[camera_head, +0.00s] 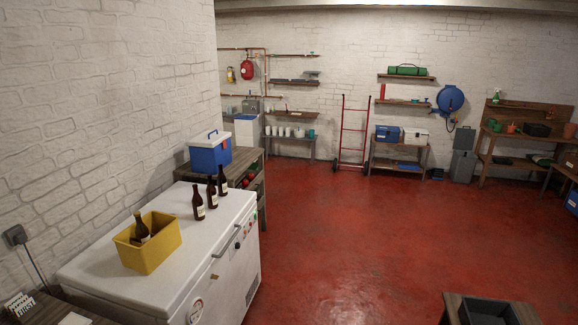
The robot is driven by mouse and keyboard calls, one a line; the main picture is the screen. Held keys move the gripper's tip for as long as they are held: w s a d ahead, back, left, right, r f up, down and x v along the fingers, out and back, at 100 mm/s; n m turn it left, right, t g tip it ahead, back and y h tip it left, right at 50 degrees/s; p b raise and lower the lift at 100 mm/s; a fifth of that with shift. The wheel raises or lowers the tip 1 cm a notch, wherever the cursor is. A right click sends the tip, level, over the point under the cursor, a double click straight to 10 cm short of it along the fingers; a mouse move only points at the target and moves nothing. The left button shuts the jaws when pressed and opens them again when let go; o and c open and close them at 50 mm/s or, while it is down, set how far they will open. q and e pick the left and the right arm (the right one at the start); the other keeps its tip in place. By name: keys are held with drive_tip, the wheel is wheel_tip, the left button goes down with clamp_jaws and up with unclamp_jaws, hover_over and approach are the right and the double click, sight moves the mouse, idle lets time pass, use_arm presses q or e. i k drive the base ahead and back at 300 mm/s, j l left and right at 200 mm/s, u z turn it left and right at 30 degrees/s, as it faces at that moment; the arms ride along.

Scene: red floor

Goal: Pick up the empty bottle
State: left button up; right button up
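Several brown bottles show in the head view. One bottle (142,229) stands tilted inside a yellow bin (160,257) on top of the white chest freezer (120,279). Three more stand upright in a row on the freezer's far right part: the nearest bottle (198,205), the middle bottle (212,194) and the farthest bottle (222,182). I cannot tell which of them is empty. Neither of my grippers is in view.
A blue and white cooler (210,153) stands on a wooden shelf unit (248,166) behind the freezer. The red floor (360,230) is open to the right. A wooden stand with a dark tray (488,312) is at bottom right. A red hand truck (353,140) leans at the back wall.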

sight(211, 190)
drive_tip(key=i, duration=2.15)
